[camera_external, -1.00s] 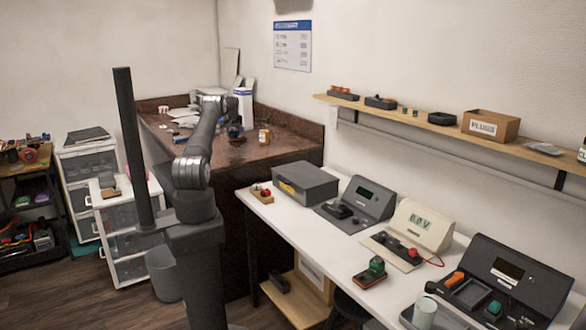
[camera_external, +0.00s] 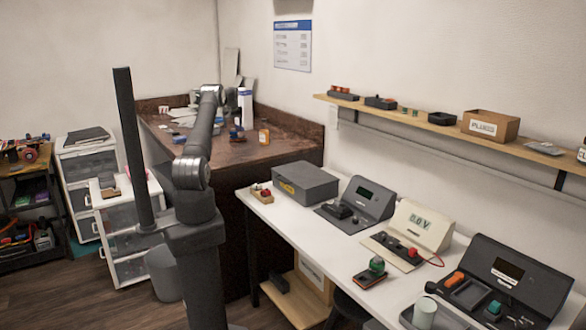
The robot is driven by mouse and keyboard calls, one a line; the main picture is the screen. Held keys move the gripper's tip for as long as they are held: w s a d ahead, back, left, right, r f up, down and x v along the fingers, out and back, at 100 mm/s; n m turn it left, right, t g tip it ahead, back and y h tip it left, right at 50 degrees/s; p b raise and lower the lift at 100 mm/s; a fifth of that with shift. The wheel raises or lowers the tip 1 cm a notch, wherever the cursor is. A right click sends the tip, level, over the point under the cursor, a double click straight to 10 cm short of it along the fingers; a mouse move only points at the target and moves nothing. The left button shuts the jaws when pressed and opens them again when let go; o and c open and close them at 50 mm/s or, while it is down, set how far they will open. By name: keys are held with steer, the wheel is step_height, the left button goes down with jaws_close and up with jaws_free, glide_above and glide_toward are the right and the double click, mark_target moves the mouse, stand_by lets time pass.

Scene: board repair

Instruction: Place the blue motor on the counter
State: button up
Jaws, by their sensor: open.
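A small dark blue item with a reddish part, which looks like the blue motor (camera_external: 237,134), rests on the brown counter (camera_external: 285,150) at the back. My gripper (camera_external: 219,112) is at the far end of my raised arm, above the counter and just left of the blue item. It is open and appears apart from the item. My forearm hides much of the gripper, and its fingers are too small to make out clearly.
A white bottle (camera_external: 245,106) stands behind the blue item, and an orange-labelled jar (camera_external: 264,135) is to its right. Papers (camera_external: 184,115) lie at the counter's left. The counter's right front is clear. A white bench (camera_external: 300,225) with meters stands in front.

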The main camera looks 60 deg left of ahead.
mark_target(233, 129)
steer(key=v, duration=0.6)
steer(key=shift+f, duration=0.1)
steer(key=x, duration=1.2)
steer(key=shift+f, duration=0.1)
steer(key=shift+r, duration=1.3)
steer(key=shift+f, duration=0.1)
